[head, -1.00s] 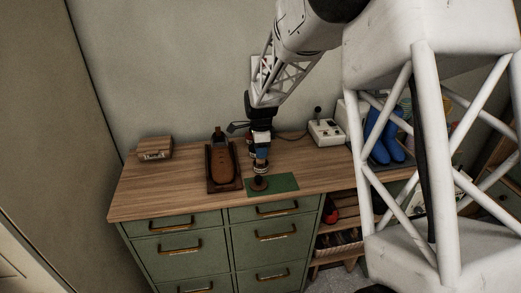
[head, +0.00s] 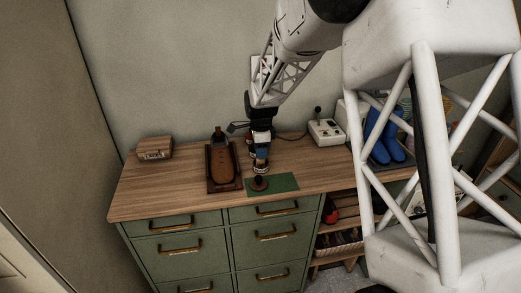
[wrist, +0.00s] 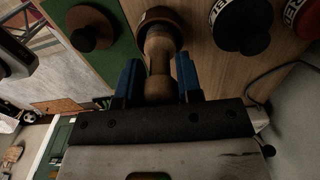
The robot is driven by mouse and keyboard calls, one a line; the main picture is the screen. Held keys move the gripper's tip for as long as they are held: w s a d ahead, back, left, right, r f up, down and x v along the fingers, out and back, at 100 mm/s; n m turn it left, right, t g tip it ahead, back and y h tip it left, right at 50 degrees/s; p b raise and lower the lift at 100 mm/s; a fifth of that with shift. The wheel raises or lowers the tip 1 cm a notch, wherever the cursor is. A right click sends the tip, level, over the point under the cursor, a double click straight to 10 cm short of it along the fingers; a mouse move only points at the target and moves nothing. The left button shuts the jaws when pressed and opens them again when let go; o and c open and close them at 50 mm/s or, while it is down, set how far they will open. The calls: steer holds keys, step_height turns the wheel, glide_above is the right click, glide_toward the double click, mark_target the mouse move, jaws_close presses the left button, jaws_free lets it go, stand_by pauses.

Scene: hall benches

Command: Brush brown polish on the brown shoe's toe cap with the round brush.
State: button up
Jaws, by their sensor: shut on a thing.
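The brown shoe (head: 221,162) lies on a dark board (head: 239,183) on the bench, toe toward the front. My gripper (head: 261,157) is to the right of the shoe, above the bench just behind the green mat (head: 286,181). In the wrist view my blue gripper fingers (wrist: 158,85) are shut on the wooden handle of the round brush (wrist: 158,47), whose wide end points away from me. I cannot tell whether the brush touches anything.
In the wrist view a black-and-white labelled round item (wrist: 240,22) and a red-edged one (wrist: 306,18) stand beside the brush. A small box (head: 155,148) is at the bench's back left, a white device (head: 326,131) at right. The front left bench is clear.

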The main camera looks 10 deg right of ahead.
steer(key=shift+r, duration=3.45)
steer(key=shift+w, duration=0.15)
steer(key=w+d+r+n, duration=0.1)
steer(key=w+r+n, duration=0.1)
steer(key=w+n, duration=0.4)
steer(key=w+d+r+n, duration=0.1)
steer(key=w+n, duration=0.5)
steer(key=n, duration=0.6)
steer(key=shift+w+r+n, duration=0.3)
steer(key=shift+r, duration=0.6)
